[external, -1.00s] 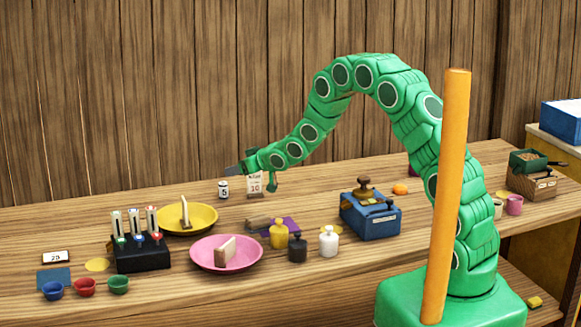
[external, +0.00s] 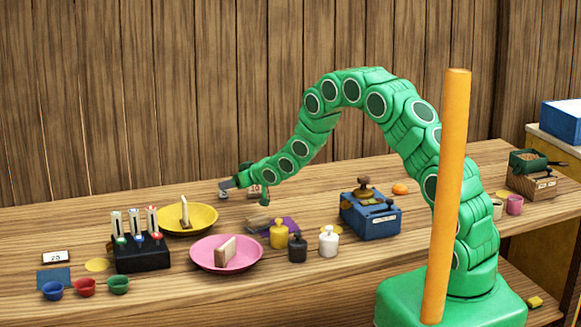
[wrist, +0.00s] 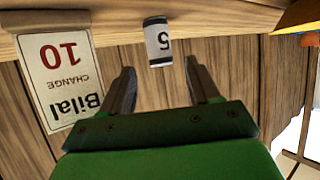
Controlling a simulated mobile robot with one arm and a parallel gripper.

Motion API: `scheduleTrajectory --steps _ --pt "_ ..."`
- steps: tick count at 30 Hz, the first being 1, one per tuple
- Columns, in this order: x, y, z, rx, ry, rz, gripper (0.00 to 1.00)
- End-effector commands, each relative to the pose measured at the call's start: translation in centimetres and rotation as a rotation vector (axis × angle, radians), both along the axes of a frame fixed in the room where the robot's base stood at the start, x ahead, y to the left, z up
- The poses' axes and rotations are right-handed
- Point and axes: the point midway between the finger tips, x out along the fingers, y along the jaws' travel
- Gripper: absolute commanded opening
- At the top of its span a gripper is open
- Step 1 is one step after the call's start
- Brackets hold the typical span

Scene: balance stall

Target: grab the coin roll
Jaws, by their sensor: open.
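The coin roll, a small pale cylinder with dark ends and a "5" on it, shows in the wrist view (wrist: 159,43). It stands upright on the table, upside down in that picture. My gripper (wrist: 160,66) is open, with a finger to each side and the roll just beyond the tips, roughly centred in the gap. No contact shows. In the external view my gripper (external: 227,185) is low over the back of the table and hides much of the roll (external: 224,195).
A "Bilal change 10" card (wrist: 62,78) stands close beside the roll. A plank wall (external: 100,90) rises behind.

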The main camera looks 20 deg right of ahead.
Motion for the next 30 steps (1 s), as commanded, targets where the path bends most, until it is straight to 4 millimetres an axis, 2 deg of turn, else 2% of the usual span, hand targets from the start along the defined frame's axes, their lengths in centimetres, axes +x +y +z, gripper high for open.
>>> scheduleTrajectory --steps 15,24,26,30 --pt "3.1 2.3 -2.2 0.001 0.001 0.000 0.61" --pt "3.4 2.5 -2.2 0.001 -0.001 0.000 0.61" --pt "3.4 2.5 -2.2 0.001 -0.001 0.000 0.53" --pt "3.3 2.5 -2.2 0.001 -0.001 0.000 0.32"
